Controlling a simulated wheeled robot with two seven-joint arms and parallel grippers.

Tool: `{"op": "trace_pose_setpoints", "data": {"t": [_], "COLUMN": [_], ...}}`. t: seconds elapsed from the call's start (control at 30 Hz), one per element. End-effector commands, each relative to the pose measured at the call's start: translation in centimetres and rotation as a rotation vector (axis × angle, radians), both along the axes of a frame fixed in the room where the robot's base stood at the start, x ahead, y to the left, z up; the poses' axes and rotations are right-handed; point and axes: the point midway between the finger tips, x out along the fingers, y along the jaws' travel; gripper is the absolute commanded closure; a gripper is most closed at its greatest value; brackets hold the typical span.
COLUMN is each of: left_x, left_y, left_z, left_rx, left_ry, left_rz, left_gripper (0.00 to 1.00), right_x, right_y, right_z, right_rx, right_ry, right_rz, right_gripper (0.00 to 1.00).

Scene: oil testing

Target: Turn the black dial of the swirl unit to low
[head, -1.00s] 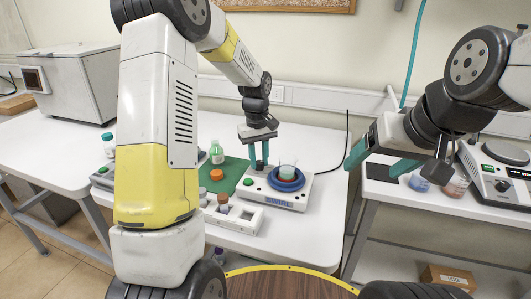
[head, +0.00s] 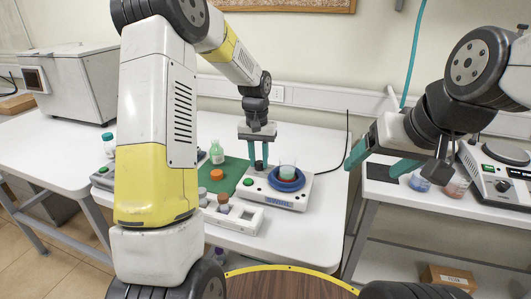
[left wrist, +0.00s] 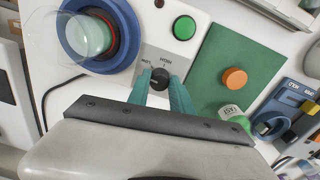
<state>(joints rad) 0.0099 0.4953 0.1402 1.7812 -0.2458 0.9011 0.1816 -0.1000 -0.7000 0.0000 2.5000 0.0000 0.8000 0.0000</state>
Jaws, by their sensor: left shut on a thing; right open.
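The white swirl unit (head: 302,200) stands on the left table, with a "SWIRL" label on its front and a beaker (head: 287,170) in its blue ring (head: 286,184). Its black dial (left wrist: 160,78) shows in the left wrist view, beside LOW and HIGH marks printed on the panel. My left gripper (head: 258,167) points down at the unit and its teal fingers are shut on the dial. I cannot tell exactly where the dial's pointer stands. My right gripper (head: 376,162) is open and empty at the right, away from the unit.
A green button (left wrist: 184,27) sits beside the dial. A green mat (head: 226,172) with an orange cap (head: 217,175) and a green bottle (head: 216,152) lies left of the unit. A white rack (head: 246,220) with vials stands in front. Another device (head: 496,175) stands at right.

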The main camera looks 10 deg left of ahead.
Motion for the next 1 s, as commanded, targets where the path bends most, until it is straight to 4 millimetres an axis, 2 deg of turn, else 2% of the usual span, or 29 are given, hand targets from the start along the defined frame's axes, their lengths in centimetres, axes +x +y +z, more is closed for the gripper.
{"op": "trace_pose_setpoints", "data": {"t": [0.2, 0.5, 1.0], "left_x": [-0.03, -0.04, -0.04], "left_y": [-0.03, 0.05, 0.07], "left_z": [-0.05, -0.07, -0.08], "left_rx": [-0.001, -0.001, 0.000], "left_ry": [0.002, 0.003, 0.004], "left_rz": [-0.182, -0.355, -0.433], "left_gripper": [1.00, 1.00, 1.00], "right_x": [0.00, 0.00, 0.00], "right_y": [0.00, 0.00, 0.00], "right_z": [0.00, 0.00, 0.00], "right_rx": [0.000, 0.000, 0.000], "right_ry": [0.000, 0.000, 0.000], "right_rz": [0.000, 0.000, 0.000], "right_gripper": [0.25, 0.25, 0.25]}}
